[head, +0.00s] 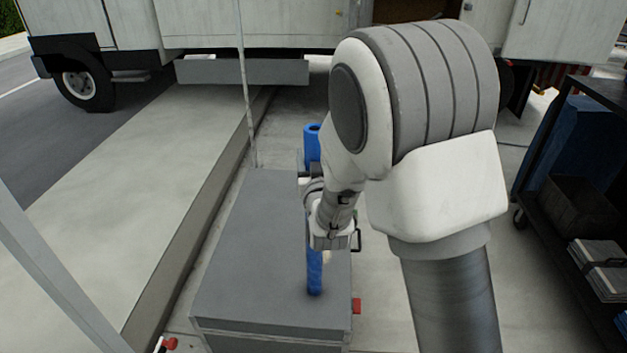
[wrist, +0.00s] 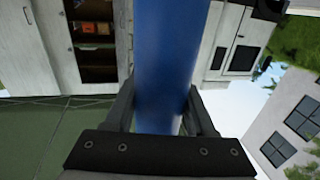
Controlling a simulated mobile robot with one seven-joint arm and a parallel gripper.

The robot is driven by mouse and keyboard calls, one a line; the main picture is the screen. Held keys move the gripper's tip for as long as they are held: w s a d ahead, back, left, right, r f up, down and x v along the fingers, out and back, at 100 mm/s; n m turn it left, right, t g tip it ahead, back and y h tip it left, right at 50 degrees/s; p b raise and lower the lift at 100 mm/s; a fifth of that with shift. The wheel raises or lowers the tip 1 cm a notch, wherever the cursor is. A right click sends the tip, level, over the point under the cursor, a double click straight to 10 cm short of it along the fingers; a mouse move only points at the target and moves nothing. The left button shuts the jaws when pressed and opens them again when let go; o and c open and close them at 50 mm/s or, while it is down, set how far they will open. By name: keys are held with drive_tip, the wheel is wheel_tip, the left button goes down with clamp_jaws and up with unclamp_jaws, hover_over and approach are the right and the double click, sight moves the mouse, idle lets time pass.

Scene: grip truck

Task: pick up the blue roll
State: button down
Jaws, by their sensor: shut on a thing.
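The blue roll is a long, upright blue tube. In the head view its upper end (head: 312,146) shows above my wrist and its lower end (head: 314,272) shows below, over the grey box top; my arm hides its middle. In the wrist view the blue roll (wrist: 166,50) runs between the two fingers of my gripper (wrist: 161,104), which is shut on it. The fingertips are partly hidden in the head view. I cannot tell whether the roll's lower end touches the box.
The grey box (head: 250,270) stands below my arm, beside a kerb (head: 190,245). A thin pole (head: 245,90) rises at its far left. A dark cart (head: 560,215) with several items stands at the right. A white truck (head: 240,25) fills the back.

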sight(313, 141)
drive_tip(key=s+d+r, duration=0.5)
drive_tip(key=d+r, duration=0.5)
drive_tip(key=r, duration=0.1)
drive_tip(key=shift+s+d, duration=0.15)
drive_tip(key=shift+d, duration=0.1)
idle(0.3)
idle(0.4)
